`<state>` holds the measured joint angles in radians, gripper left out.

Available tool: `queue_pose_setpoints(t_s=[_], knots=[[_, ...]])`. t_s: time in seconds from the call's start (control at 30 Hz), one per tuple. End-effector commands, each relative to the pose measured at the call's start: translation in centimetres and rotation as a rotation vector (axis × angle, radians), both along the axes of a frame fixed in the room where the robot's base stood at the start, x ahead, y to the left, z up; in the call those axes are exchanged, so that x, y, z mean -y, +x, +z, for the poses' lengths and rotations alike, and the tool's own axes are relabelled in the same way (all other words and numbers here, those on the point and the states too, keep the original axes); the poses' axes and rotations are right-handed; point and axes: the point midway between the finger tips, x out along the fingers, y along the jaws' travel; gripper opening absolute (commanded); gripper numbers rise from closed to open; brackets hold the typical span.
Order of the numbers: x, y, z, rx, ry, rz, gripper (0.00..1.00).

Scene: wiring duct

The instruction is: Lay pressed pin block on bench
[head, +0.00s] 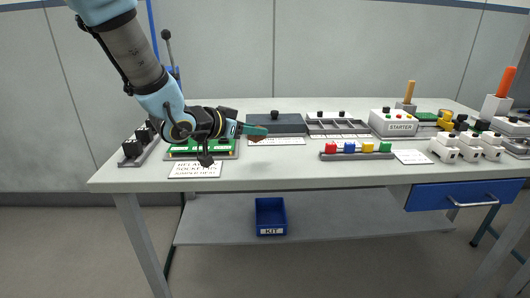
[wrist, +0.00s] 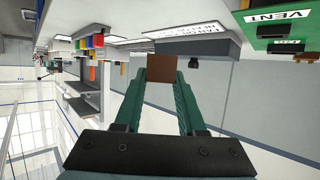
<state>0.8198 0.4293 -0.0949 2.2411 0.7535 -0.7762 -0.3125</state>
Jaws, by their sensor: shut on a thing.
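My gripper (head: 256,132) reaches from the left, its teal fingers pointing right above the bench (head: 290,172). In the wrist view, the two fingers (wrist: 161,68) are shut on a small brown block (wrist: 162,66), taken to be the pin block, held between the tips. In the head view the brown block (head: 257,138) is tiny below the fingertips, in front of a dark grey box. Its pins cannot be made out. It seems held above the bench, but the gap is unclear.
A green board (head: 202,150) lies under my arm, with a printed card (head: 195,170) in front. A dark grey box (head: 275,123), divided tray (head: 338,126) and coloured-block strip (head: 356,151) stand nearby. The front bench between card and strip is clear.

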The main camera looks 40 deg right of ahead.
Motion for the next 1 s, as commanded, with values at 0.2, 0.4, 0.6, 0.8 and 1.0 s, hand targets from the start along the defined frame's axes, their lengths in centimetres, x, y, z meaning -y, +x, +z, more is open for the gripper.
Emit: queue_pose_setpoints(t_s=[0.2, 0.4, 0.6, 0.8, 1.0], knots=[[0.0, 0.0, -2.4, -0.001, 0.000, -0.001, 0.00], [0.0, -0.1, -5.3, -0.002, 0.002, -0.001, 0.00], [0.0, 0.0, -6.3, 0.002, -0.002, 0.000, 0.00], [0.0, 0.0, -6.3, 0.002, -0.001, 0.000, 0.00], [0.0, 0.0, -6.6, 0.001, -0.001, 0.000, 0.49]])
